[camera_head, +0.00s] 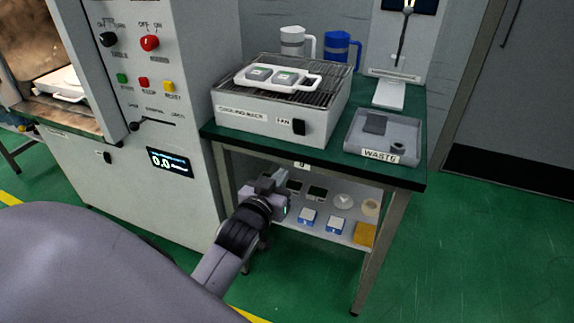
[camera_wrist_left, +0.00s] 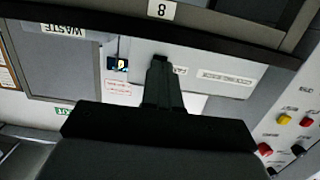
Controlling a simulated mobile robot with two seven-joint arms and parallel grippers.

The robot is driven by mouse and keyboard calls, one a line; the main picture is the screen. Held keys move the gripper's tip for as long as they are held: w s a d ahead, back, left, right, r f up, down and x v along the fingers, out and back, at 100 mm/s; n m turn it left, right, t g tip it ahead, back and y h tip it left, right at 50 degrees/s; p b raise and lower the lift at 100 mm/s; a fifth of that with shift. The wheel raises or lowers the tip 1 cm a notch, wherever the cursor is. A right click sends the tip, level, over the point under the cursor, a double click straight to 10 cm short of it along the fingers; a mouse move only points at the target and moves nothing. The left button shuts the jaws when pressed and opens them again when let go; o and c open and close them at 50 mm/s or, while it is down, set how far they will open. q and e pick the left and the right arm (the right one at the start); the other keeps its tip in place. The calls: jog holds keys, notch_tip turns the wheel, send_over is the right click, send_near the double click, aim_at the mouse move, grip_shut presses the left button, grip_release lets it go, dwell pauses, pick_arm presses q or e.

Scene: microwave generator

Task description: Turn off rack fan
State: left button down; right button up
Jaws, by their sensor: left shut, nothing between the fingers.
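The cooling rack (camera_head: 268,114) is a pale box with a wire grille top on the green table. Its front bears a FAN label (camera_head: 283,121) and a black fan switch (camera_head: 299,127) at the right end. My left gripper (camera_head: 274,181) is below the table's front edge, lower than the switch and apart from it. In the left wrist view my left fingers (camera_wrist_left: 160,68) are shut together and empty, overlapping the rack front (camera_wrist_left: 207,62) beside the partly covered FAN label. The fingers seem to hide the switch there. My right gripper is not in view.
The green table edge (camera_head: 320,172) overhangs a lower shelf (camera_head: 318,226) holding several small items. A grey waste bin (camera_head: 384,137) stands right. The microwave cabinet (camera_head: 165,100) rises left.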

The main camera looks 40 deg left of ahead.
pick_arm(q)
jog(key=shift+s+d+f, duration=0.1)
jog(key=shift+s+d, duration=0.05)
jog(key=shift+s, duration=0.4)
jog(key=shift+s+d+f, duration=0.1)
jog(key=shift+s, duration=0.4)
jog(key=s+d+f+m+g+h+p, duration=0.1)
jog(key=s+d+f+m+g+h, duration=0.1)
jog(key=s+d+f, duration=0.3)
jog(key=s+d+f+m+g+h+p, duration=0.2)
jog(key=s+d+f, duration=0.4)
jog(key=s+f, duration=0.3)
jog(key=s+m+g+h, duration=0.1)
jog(key=s, duration=0.2)
jog(key=shift+s+d+f+h, duration=0.15)
jog(key=shift+d+f+h, duration=0.05)
jog(key=shift+f+h, duration=0.2)
